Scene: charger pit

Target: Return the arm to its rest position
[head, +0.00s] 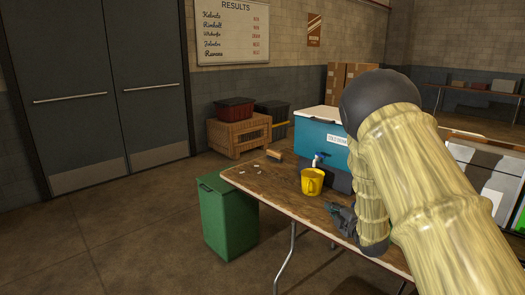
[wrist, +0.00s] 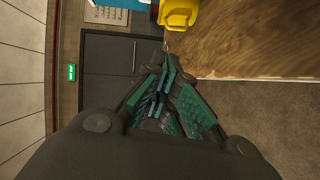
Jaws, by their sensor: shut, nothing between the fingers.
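My arm reaches in from the right of the head view, with large yellowish, wood-patterned links. My gripper (head: 343,217) is at the lower end of the arm, over or beside the near part of the wooden table (head: 270,191); the exact gap to the top cannot be told. In the wrist view my gripper (wrist: 166,75) has its green-padded fingers together and empty. A yellow mug (head: 312,182) stands on the table beneath the tap of a blue cooler, apart from my gripper. The mug also shows at the top of the wrist view (wrist: 180,13).
The blue cooler (head: 320,128) stands on the table behind the mug. A wooden block (head: 274,154) and small scraps lie at the far left edge. A green bin (head: 226,218) stands beside the table. A crate (head: 238,137) is by the wall. Floor at left is clear.

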